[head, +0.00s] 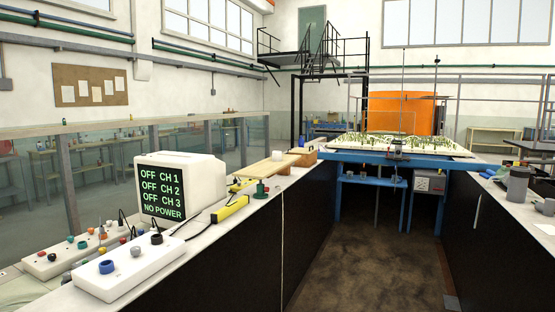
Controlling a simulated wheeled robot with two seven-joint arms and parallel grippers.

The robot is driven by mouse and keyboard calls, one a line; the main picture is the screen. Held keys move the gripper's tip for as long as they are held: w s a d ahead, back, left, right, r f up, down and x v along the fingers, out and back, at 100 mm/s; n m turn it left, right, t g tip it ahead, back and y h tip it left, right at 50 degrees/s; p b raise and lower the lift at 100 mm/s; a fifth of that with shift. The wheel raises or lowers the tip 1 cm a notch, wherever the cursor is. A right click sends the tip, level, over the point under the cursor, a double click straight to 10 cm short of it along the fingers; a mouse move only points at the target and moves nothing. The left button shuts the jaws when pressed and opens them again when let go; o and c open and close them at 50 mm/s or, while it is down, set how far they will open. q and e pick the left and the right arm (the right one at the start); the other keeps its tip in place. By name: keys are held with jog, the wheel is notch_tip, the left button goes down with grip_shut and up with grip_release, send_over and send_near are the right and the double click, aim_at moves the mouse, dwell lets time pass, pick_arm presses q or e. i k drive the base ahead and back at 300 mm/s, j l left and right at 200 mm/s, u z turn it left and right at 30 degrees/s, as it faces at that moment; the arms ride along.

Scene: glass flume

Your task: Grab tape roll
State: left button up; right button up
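I cannot clearly pick out a tape roll in the head view. A small blue ring-like piece (106,267) sits on the near white control box, but it looks like a knob or socket. A small pale item (293,152) sits by the wooden block on the left bench and is too small to tell. Neither of my grippers is in view.
The left bench carries a monitor (168,188) reading "NO POWER", a white socket box (130,265) with cables and a yellow level (230,209). The floor aisle (365,260) between is clear, ending at a blue-framed table (400,158).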

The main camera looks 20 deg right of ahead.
aim_at(276, 155)
jog(key=i+l+z, duration=0.25)
jog(key=i, duration=0.15)
jog(key=i+l+z, duration=0.15)
jog(key=i+z, duration=0.5)
jog(key=i, duration=1.8)
